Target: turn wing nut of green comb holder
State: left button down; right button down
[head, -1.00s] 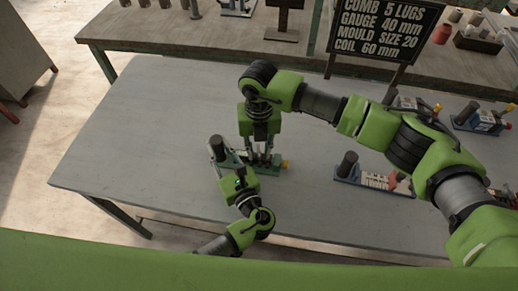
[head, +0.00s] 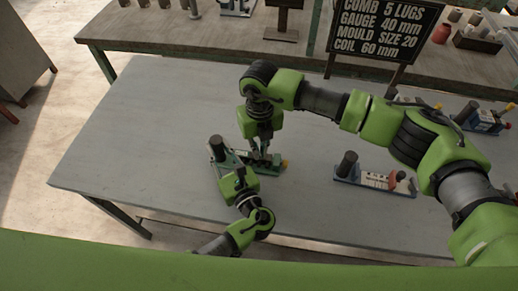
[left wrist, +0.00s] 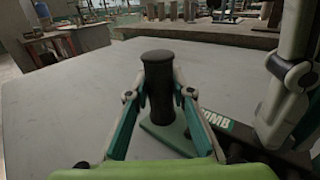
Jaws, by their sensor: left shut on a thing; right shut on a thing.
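In the head view my left gripper (head: 226,165) comes from the near side. My right gripper (head: 260,155) points down at the middle of the holder, shut on what is most likely the wing nut, which its fingers hide.
A blue comb holder (head: 373,180) lies to the right on the same table, and another (head: 483,120) is farther right. The table's left part is clear.

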jog(key=n, duration=0.5)
jog(key=shift+w+d+n, duration=0.2)
jog(key=shift+n, duration=0.1)
jog(key=n, duration=0.5)
jog(key=shift+w+d+n, duration=0.1)
jog(key=shift+w+n, duration=0.15)
jog(key=shift+n, duration=0.05)
jog(key=n, duration=0.4)
jog(key=shift+w, duration=0.2)
jog(key=shift+w+n, duration=0.2)
jog(key=shift+n, duration=1.8)
jog(key=c, duration=2.2)
grip_release()
jog(key=shift+r, duration=0.15)
